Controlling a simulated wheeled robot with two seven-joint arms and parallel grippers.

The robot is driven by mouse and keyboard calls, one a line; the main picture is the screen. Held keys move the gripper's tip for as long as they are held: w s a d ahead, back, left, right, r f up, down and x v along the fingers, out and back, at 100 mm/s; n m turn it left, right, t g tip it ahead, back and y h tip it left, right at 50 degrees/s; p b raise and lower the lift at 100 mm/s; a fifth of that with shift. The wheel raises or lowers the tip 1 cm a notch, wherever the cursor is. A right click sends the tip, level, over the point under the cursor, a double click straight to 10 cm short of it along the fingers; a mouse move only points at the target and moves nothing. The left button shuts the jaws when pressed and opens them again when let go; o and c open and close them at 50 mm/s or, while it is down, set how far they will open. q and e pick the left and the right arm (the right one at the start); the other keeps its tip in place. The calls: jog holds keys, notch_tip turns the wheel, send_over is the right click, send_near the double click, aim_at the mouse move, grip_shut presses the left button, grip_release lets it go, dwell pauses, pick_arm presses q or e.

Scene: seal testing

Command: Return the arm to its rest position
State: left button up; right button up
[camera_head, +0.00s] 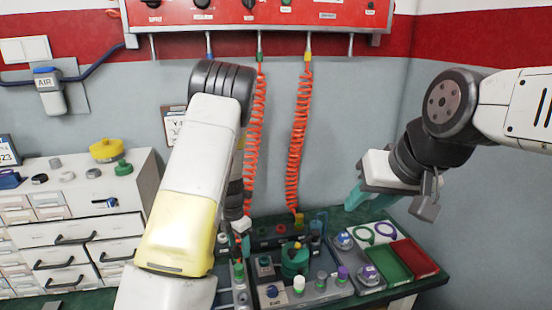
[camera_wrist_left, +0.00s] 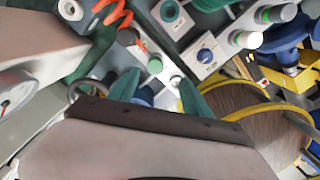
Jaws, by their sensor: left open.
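My left arm (camera_head: 188,180) reaches up and over in the middle of the head view. Its left gripper is mostly hidden behind the arm there. In the left wrist view my left gripper (camera_wrist_left: 158,82) is open, with two green fingers apart and nothing clearly held between them. Behind the fingers are a grey panel with small fittings and a blue knob (camera_wrist_left: 205,56). My right gripper (camera_head: 366,197) hangs above the right end of the bench, with teal fingers pointing down and left. I cannot tell how far its fingers are apart.
The green bench (camera_head: 432,281) holds a test station with a green round part (camera_head: 294,260), several knobs, a green tray (camera_head: 385,265) and a red tray (camera_head: 414,257). Orange coiled hoses (camera_head: 299,140) hang from the red panel (camera_head: 330,14). A white drawer cabinet (camera_head: 85,222) stands left.

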pick_arm(q)
jog(key=s+d+r+m+t+h, duration=0.1)
jog(key=s+r+m, duration=0.25)
jog(key=r, duration=0.45)
jog(key=s+d+r+m+t+h, duration=0.1)
jog(key=s+r+m, duration=0.1)
jog(key=r+m, duration=0.45)
jog(key=s+d+r+m+t+h, duration=0.1)
jog(key=s+r+m, duration=0.15)
jog(key=r, duration=0.65)
jog(key=s+r+m+t, duration=0.1)
jog(key=s+r+m, duration=0.5)
jog(key=s+m, duration=0.2)
jog(key=s+a+r+m+t+y, duration=0.1)
jog(key=s+r+m+t, duration=0.1)
jog(key=s+r+m, duration=0.3)
jog(key=s+m, duration=0.3)
jog(key=shift+a+r, duration=0.3)
jog(key=shift+r, duration=0.1)
